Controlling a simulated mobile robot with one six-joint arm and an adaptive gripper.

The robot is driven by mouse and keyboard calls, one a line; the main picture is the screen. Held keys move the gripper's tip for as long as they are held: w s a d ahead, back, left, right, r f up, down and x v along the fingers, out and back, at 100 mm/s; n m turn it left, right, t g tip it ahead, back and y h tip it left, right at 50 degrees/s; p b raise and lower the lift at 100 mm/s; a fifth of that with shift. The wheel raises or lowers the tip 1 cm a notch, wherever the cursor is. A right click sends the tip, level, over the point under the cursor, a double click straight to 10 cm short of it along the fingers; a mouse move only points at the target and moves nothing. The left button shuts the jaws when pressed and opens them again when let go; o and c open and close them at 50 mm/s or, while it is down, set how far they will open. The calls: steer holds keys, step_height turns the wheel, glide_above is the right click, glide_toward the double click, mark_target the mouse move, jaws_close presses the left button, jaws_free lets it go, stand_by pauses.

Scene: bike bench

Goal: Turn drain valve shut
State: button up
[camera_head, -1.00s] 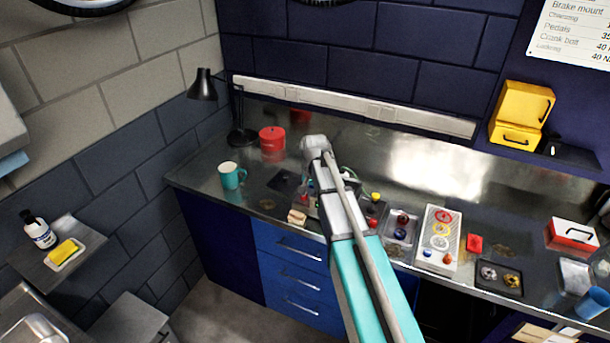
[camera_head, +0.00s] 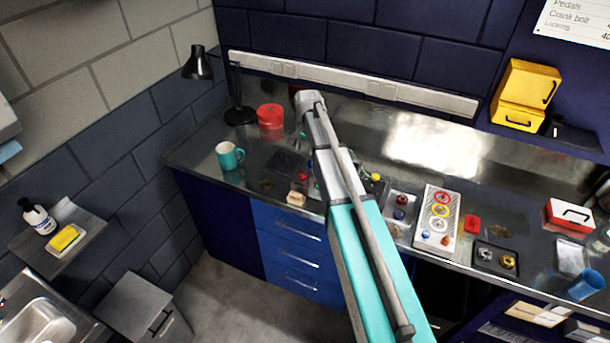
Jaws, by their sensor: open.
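I cannot pick out a drain valve for sure in this view. My arm crosses the middle of the picture, over the workbench (camera_head: 255,200), and hides part of its top. My gripper is not visible; the arm's links cover that area. Small parts show beside the arm, among them a yellow knob (camera_head: 376,178) just right of it and a red-topped piece (camera_head: 303,177) just left. A pale panel (camera_head: 438,222) with coloured rings and knobs lies to the right on the bench.
A teal mug (camera_head: 229,156), a red canister (camera_head: 270,116) and a black lamp (camera_head: 198,66) stand at the bench's left. A dark tray (camera_head: 496,260), red case (camera_head: 570,215) and blue cup (camera_head: 586,285) are at the right. A sink (camera_head: 38,325) is at lower left.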

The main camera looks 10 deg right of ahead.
mark_target(304, 174)
steer(key=shift+w+a+f+b, duration=0.1)
steer(key=shift+a+f+b, duration=0.05)
steer(key=shift+f+b, duration=3.2)
steer(key=shift+w+a+f+b, duration=0.1)
steer(key=shift+a+f+b, duration=0.05)
steer(key=shift+f+b, duration=3.15)
steer(key=shift+s+d, duration=0.1)
jaws_close()
